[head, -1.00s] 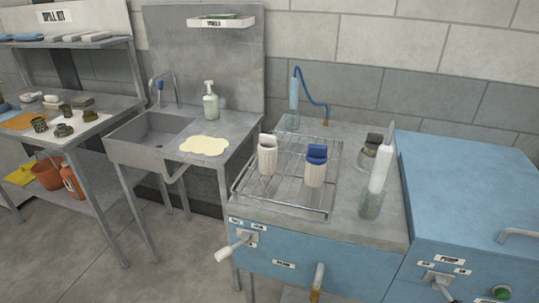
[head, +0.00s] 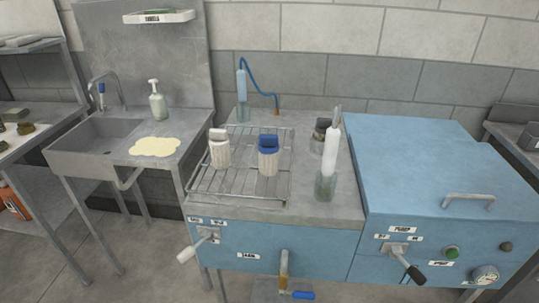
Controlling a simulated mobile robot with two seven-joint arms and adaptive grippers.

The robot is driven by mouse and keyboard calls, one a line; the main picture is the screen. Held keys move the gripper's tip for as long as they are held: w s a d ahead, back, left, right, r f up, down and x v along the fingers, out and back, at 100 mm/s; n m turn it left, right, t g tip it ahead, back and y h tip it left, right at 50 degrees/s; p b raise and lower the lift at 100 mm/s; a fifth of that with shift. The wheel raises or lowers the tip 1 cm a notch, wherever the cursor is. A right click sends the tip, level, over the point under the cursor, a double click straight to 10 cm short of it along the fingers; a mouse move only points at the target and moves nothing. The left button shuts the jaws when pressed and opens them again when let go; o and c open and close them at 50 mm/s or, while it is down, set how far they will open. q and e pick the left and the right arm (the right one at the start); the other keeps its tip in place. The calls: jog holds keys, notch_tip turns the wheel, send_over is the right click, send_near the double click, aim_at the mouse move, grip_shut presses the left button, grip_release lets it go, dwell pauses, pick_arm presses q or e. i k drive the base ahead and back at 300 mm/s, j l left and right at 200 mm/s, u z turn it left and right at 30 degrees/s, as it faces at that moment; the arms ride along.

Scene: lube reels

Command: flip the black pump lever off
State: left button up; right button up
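The black pump lever (head: 409,266) is on the front of the blue cabinet at the right. Its metal arm runs from a plate under the pump label and slants down to the right, ending in a black grip. Small labels sit on either side above the plate; their text is too small to read surely. Neither of my grippers is in view.
A white-handled lever (head: 196,247) is on the left blue front panel. A green button (head: 452,252), a dark knob (head: 505,246) and a gauge (head: 485,275) are right of the black lever. A blue-handled tap (head: 296,294) hangs below. A wire rack (head: 238,188) holds two containers.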

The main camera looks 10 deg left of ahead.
aim_at(413, 272)
jog(key=i+l+u, duration=0.15)
jog(key=l+u, duration=0.35)
jog(key=l, duration=0.85)
jog(key=k+l+u, duration=0.1)
jog(key=l+u, duration=0.4)
jog(key=l, duration=0.8)
